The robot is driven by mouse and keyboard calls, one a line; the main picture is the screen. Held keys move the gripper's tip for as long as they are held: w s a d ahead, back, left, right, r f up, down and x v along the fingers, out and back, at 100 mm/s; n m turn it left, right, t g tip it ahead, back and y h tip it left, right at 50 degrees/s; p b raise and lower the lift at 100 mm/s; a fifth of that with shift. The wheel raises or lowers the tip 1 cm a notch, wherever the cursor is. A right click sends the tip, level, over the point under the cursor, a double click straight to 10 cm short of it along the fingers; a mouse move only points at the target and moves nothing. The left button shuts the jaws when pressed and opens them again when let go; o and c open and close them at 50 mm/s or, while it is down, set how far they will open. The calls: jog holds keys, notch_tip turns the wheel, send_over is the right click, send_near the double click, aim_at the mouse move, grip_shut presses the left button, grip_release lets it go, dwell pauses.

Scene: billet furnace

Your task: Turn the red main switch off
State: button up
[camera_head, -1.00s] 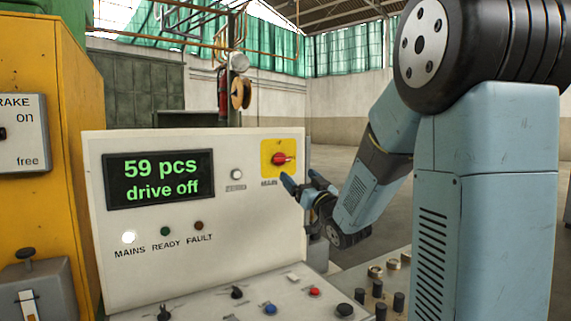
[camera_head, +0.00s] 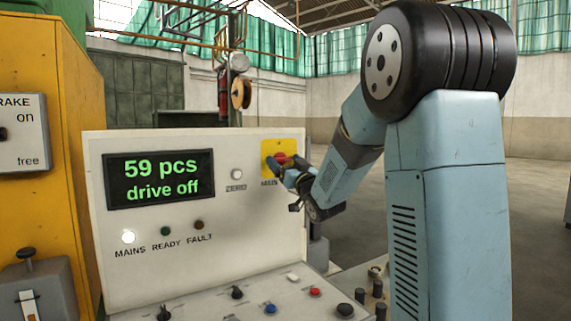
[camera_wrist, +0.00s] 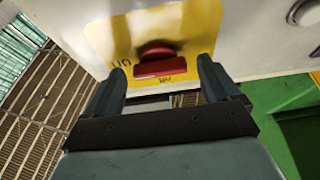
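The red main switch (camera_head: 281,158) is a rotary handle on a yellow plate (camera_head: 296,147) at the right of the upright control panel. In the head view my gripper (camera_head: 277,168) is at the plate and partly covers the switch. In the wrist view the red handle (camera_wrist: 160,67) lies crosswise between my two fingertips (camera_wrist: 161,75). The fingers are open, with a gap on each side of the handle. The plate shows lettering, partly hidden. The panel display (camera_head: 160,178) reads "59 pcs drive off" and the MAINS lamp (camera_head: 128,237) is lit white.
A white button (camera_head: 237,174) sits left of the yellow plate. The sloped desk (camera_head: 200,308) below carries several knobs and buttons. A yellow cabinet (camera_head: 75,120) with a brake switch stands at the left. Open floor lies behind my arm.

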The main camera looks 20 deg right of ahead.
jog(key=c, duration=1)
jog(key=shift+n, duration=0.4)
jog(key=n+g+y, duration=0.1)
jog(key=n+y, duration=0.2)
jog(key=n, duration=0.2)
jog(key=shift+n, duration=0.3)
jog(key=n+g+y, duration=0.1)
jog(key=n, duration=0.2)
jog(key=n+g+y, duration=0.1)
jog(key=n, duration=0.2)
jog(key=shift+d+r, duration=0.1)
jog(key=n+g, duration=0.1)
jog(key=n, duration=0.2)
jog(key=n+g, duration=0.2)
jog(key=n, duration=0.1)
jog(key=shift+y, duration=0.3)
jog(key=n+g, duration=0.1)
jog(key=n, duration=0.2)
jog(key=shift+n, duration=0.4)
jog(key=shift+g, duration=0.3)
